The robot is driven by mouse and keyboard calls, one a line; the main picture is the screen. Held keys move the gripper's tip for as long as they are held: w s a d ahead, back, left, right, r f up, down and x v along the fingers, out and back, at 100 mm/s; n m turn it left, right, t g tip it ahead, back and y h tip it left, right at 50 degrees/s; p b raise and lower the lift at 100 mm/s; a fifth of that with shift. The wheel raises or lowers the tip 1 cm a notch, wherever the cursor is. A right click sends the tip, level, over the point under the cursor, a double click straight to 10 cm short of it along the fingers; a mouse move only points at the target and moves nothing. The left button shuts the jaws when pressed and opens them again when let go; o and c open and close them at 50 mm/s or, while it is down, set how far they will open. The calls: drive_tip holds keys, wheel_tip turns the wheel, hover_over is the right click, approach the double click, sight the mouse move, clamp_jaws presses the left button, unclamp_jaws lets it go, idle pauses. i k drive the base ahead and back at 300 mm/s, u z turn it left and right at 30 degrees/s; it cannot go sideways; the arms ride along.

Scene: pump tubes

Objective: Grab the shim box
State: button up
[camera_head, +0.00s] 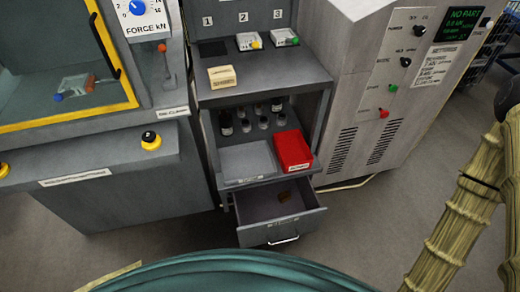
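A small cream box (222,76) with dark lettering on its side sits on the grey cabinet top, near its front left. It may be the shim box, but its lettering is too small to read. A red open bin (292,150) with a white label stands on the shelf below, at the right, and its label is also unreadable. My arm shows at the right edge as ribbed yellowish links. My gripper is outside the picture, and nothing is seen touching either box.
An open grey drawer (280,232) juts out below the shelf, with a small brown piece (285,196) inside. A grey tray (247,160) is left of the red bin, with several dark bottles behind. A yellow-framed press (70,115) stands left, a control cabinet (385,80) right. Floor is clear at right.

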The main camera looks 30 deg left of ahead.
sight(223, 77)
drive_tip(key=z, duration=1.25)
drive_tip(key=k, duration=1.55)
drive_tip(key=u, duration=1.95)
drive_tip(key=i, duration=0.6)
